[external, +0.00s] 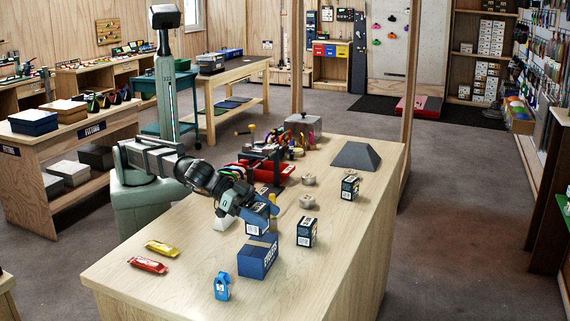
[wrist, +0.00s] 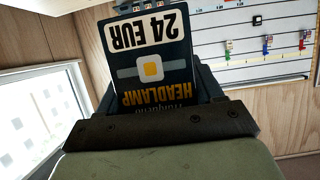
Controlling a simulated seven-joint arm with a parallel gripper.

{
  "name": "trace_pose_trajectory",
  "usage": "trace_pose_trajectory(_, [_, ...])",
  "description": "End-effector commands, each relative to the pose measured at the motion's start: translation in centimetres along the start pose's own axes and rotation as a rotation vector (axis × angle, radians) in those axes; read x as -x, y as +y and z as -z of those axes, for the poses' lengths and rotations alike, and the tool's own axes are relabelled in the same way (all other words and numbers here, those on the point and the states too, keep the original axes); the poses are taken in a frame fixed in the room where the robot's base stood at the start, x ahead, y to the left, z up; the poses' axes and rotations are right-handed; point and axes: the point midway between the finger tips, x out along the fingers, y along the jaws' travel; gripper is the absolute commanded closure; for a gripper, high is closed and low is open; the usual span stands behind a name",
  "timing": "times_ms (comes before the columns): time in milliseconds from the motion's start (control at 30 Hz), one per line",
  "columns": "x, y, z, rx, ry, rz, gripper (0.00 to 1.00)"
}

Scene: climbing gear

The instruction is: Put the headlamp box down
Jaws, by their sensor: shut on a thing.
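The headlamp box (wrist: 150,60) is dark blue with a white "24 EUR" label and the word "HEADLAMP". It appears upside down in the wrist view. My gripper (wrist: 155,100) is shut on it. In the external view my gripper (external: 262,206) points down to the right over the wooden table, and the held box (external: 257,224) shows below it, partly covered by the fingers. The box is just behind an open-looking blue carton (external: 257,262). I cannot tell whether the held box touches the table.
Similar small boxes stand to the right (external: 306,232) and farther back (external: 350,188). A dark grey pyramid block (external: 356,156) is at the back. The table's front right is clear.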

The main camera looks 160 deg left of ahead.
Motion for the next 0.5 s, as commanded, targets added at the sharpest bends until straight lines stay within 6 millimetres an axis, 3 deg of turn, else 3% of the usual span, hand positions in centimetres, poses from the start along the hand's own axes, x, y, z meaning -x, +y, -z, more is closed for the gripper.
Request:
trace_pose_trajectory(300, [-1.2,0.0,-3.0,-0.002,0.000,0.000,0.68])
trace_pose_trajectory(500, [-1.4,0.0,-3.4,0.000,0.000,0.000,0.68])
